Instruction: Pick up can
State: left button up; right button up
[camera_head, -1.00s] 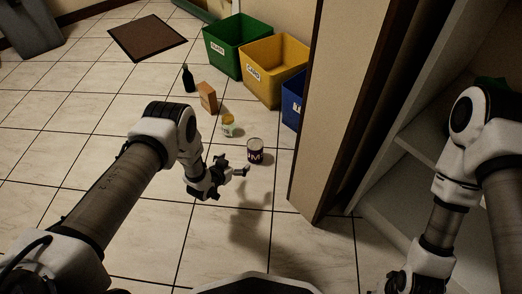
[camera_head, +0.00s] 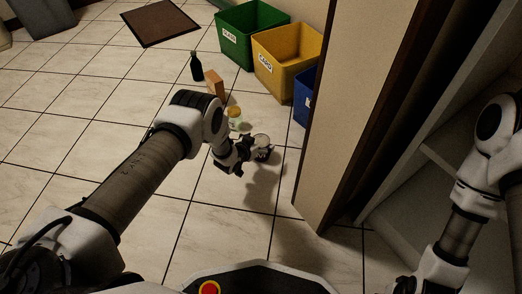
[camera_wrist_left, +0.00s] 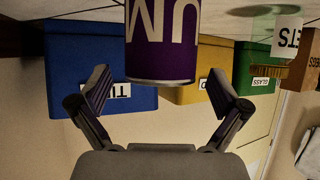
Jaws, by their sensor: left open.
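The can (camera_wrist_left: 162,45) has a purple label with large white letters and shows upside down in the left wrist view, beyond and between the fingertips. In the head view only part of the can (camera_head: 262,141) shows, the rest hidden behind my left gripper (camera_head: 260,158). My left gripper (camera_wrist_left: 160,95) is open, a finger to either side of the can's line, and I see no contact. My right arm is at the right edge of the head view; its gripper is out of the picture.
A small jar (camera_head: 235,124), a brown carton (camera_head: 214,84) and a dark bottle (camera_head: 196,67) stand behind the can. Green (camera_head: 250,36), yellow (camera_head: 285,62) and blue (camera_head: 306,98) bins stand further back. A wall corner (camera_head: 345,110) rises right of the can. The left floor is clear.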

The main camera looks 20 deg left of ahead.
pick_arm(q)
jog(key=c, duration=1.2)
jog(key=shift+r, duration=0.1)
jog(key=shift+c, duration=0.2)
